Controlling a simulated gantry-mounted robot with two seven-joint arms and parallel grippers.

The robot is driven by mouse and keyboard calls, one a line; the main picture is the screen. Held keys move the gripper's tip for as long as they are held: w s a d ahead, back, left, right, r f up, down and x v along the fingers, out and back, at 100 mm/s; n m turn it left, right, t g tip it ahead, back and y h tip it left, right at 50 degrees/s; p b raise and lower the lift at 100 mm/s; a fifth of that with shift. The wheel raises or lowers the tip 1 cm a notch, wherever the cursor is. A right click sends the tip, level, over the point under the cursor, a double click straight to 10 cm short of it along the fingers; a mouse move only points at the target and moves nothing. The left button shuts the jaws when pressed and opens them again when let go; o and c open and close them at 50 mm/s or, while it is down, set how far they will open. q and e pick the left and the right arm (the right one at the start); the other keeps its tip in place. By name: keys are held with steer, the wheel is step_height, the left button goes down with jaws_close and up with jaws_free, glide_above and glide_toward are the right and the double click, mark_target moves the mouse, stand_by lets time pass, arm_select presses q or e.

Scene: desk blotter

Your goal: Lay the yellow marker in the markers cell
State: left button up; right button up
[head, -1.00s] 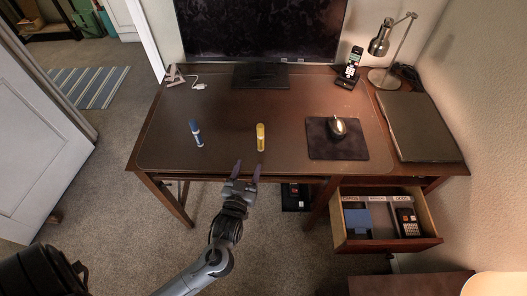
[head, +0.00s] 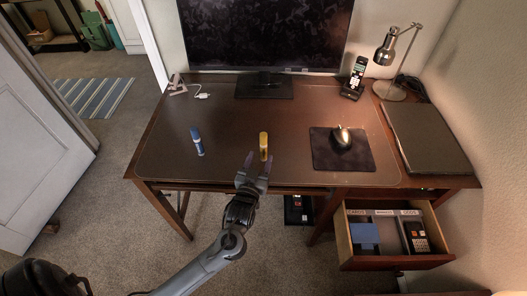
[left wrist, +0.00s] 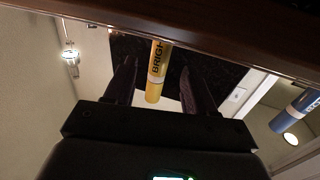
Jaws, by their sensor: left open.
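The yellow marker (head: 264,147) stands upright on the desk near its front edge. My left gripper (head: 258,165) is open and empty just in front of it, fingers pointing at it. In the left wrist view, which looks upside down, the yellow marker (left wrist: 158,72) shows between the two open fingers, apart from both. The open drawer (head: 398,262) at the right has labelled cells; the middle one, apparently the markers cell (head: 388,236), looks empty. My right gripper is not in view.
A blue marker (head: 197,142) stands to the left. A mouse pad (head: 325,158) with a mouse lies to the right. A blue block (head: 365,235) and a calculator (head: 416,237) fill the drawer's outer cells. The monitor (head: 262,35) stands behind; the desk middle is clear.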

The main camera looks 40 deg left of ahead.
mark_target(264, 150)
arm_select(q)
steer(key=shift+x, duration=1.4)
jaws_close()
